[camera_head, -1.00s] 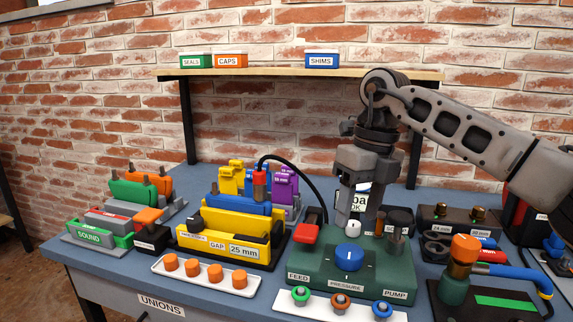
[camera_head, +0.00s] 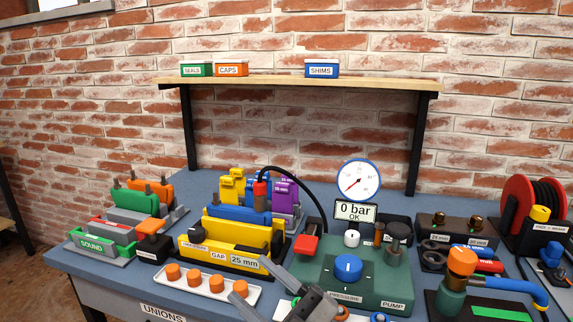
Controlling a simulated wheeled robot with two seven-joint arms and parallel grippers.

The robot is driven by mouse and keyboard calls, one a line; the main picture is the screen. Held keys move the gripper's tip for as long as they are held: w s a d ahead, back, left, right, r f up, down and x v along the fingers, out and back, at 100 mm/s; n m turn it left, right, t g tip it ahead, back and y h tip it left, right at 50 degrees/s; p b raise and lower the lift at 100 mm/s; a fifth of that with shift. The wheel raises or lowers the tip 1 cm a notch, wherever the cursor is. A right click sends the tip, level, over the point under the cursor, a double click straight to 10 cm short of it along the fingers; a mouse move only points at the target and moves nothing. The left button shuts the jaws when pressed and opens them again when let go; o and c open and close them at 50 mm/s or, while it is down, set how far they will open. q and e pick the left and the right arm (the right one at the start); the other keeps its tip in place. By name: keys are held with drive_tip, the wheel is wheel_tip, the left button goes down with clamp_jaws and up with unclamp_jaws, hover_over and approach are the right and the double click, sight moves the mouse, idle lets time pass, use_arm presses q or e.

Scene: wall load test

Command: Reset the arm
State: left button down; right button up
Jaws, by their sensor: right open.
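My right gripper (camera_head: 248,278) shows at the bottom middle, low in front of the bench fixtures. Its two grey fingers point up and to the left, spread apart with nothing between them. It overlaps the right end of the white tray (camera_head: 208,291) of orange caps and the front left of the green pump box (camera_head: 390,296). Whether it touches them I cannot tell. The pump box carries a blue knob (camera_head: 348,267), a red lever block (camera_head: 306,245) and a display (camera_head: 355,211) reading 0 bar OK. A round gauge (camera_head: 358,180) stands behind it. My left gripper is out of view.
A yellow gap fixture (camera_head: 222,243) marked 25 mm and a green sound fixture (camera_head: 92,244) stand to the left. An orange-capped fitting (camera_head: 462,262) with a blue hose and a red hose reel (camera_head: 518,205) stand at right. A wooden shelf (camera_head: 270,82) holds labelled boxes.

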drive_tip(key=d+f+m+t+h, duration=0.5)
drive_tip(key=d+f+m+h, duration=0.35)
drive_tip(key=m, duration=0.35)
drive_tip(key=s+d+f+m+g+h+p, duration=0.1)
drive_tip(key=s+d+f+m+g+h, duration=0.5)
drive_tip(key=s+f, duration=0.8)
drive_tip(key=d+m+h, duration=0.2)
drive_tip(key=d, duration=0.1)
drive_tip(key=shift+s+d+f, duration=0.15)
drive_tip(key=shift+f, duration=0.15)
